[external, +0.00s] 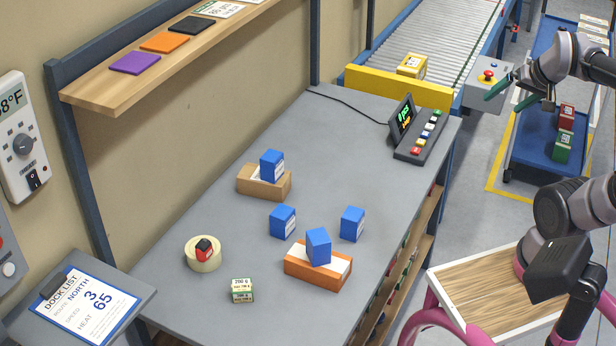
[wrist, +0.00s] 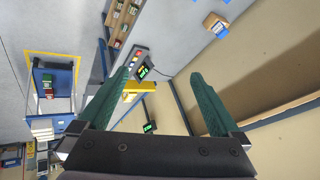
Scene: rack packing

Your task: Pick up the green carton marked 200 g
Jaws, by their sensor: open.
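The green carton (external: 242,290) marked 200 g stands near the front edge of the grey workbench (external: 200,318), right of and nearer than the tape roll, left of the orange box. My gripper (external: 512,90) is at the upper right in the external view, far from the carton and beyond the bench's right edge. In the wrist view my gripper (wrist: 168,95) shows two green fingers spread wide with nothing between them. I cannot make out the 200 g carton in the wrist view.
A tape roll (external: 204,254) holds a small red and black item. Blue boxes (external: 283,221) stand around and on an orange box (external: 318,270) and a cardboard box (external: 264,182). A control panel (external: 420,135) stands at the bench's far right. A blue cart (external: 530,145) holds a red and a green carton.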

